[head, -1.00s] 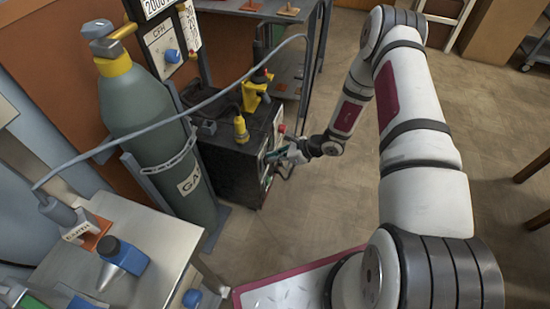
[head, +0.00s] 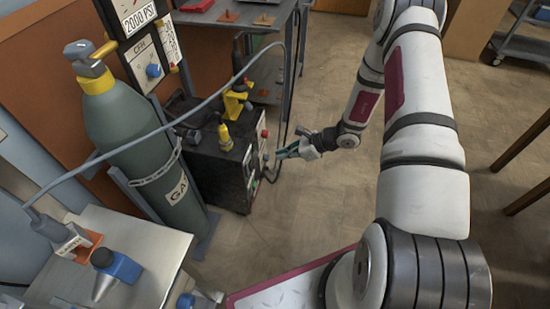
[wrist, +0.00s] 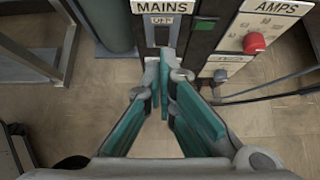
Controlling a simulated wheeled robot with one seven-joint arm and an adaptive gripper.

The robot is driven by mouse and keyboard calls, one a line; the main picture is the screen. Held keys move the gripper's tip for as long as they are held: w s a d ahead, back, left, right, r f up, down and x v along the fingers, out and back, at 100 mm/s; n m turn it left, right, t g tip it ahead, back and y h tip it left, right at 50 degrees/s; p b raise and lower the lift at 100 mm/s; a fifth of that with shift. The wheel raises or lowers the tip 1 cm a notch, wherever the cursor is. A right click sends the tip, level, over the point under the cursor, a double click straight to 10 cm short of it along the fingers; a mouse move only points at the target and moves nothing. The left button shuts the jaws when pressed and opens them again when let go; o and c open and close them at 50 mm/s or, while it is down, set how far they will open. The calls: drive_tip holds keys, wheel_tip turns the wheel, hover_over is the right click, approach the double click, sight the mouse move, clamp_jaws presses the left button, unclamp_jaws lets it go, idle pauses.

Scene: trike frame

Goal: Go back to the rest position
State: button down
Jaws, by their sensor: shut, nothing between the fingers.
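My gripper (head: 284,154) is in front of the black welding machine (head: 222,170), just right of its front panel in the head view. In the wrist view, the teal fingers of my gripper (wrist: 164,86) are closed together at the tips, with nothing between them. The tips overlap the panel just below the MAINS label (wrist: 163,6) and its switch (wrist: 161,36), where a small plate reads OFF. I cannot tell whether the tips touch the panel; a small gap seems to show in the head view.
A red knob (wrist: 254,43) sits under the AMPS label. A grey-green gas cylinder (head: 150,150) stands left of the machine. A metal table (head: 150,250) with a blue-handled tool (head: 118,268) is at front left. The floor (head: 320,205) right of the machine is clear.

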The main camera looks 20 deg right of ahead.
drive_tip(key=shift+v, duration=0.85)
drive_tip(key=shift+w+r, duration=0.1)
drive_tip(key=shift+r, duration=0.05)
